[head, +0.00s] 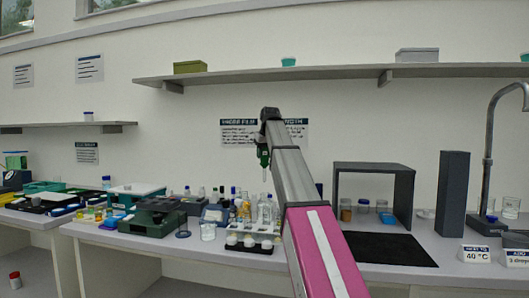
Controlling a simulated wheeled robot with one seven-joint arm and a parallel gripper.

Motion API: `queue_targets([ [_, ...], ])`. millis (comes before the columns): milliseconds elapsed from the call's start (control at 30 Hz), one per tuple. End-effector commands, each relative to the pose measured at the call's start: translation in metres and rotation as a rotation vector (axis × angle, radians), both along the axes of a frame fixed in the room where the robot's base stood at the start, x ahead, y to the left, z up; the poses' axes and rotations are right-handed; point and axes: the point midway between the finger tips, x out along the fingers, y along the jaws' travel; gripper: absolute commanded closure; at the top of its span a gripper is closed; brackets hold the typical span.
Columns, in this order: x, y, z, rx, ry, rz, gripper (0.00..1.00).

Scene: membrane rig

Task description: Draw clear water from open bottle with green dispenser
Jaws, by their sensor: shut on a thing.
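My gripper (264,146) is shut on the green dispenser (263,158), which hangs upright with its pale narrow tip pointing down. The dispenser is in the air above the bench, in front of the back wall. Below it stands a group of bottles, among them a clear glass bottle (265,213). A gap shows between the dispenser's tip and the bottles. I cannot tell from this view which bottle is open or how full each is. My arm hides part of the bench to the right of the bottles.
A white rack (251,232) and a dark tray with white round items (250,246) stand before the bottles. A glass beaker (208,231) and a green-grey case (152,217) are to the left. A dark open frame (373,168), black mat (390,249) and tap (489,150) are right.

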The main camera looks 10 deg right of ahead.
Motion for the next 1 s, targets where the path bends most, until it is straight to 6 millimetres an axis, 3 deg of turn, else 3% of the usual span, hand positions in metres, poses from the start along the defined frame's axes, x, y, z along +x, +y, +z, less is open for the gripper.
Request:
queue_targets([
  [200, 0.000, 0.000, -0.013, 0.000, -0.002, 0.000, 0.78],
  [1000, 0.000, 0.000, -0.017, 0.000, -0.001, 0.001, 0.78],
])
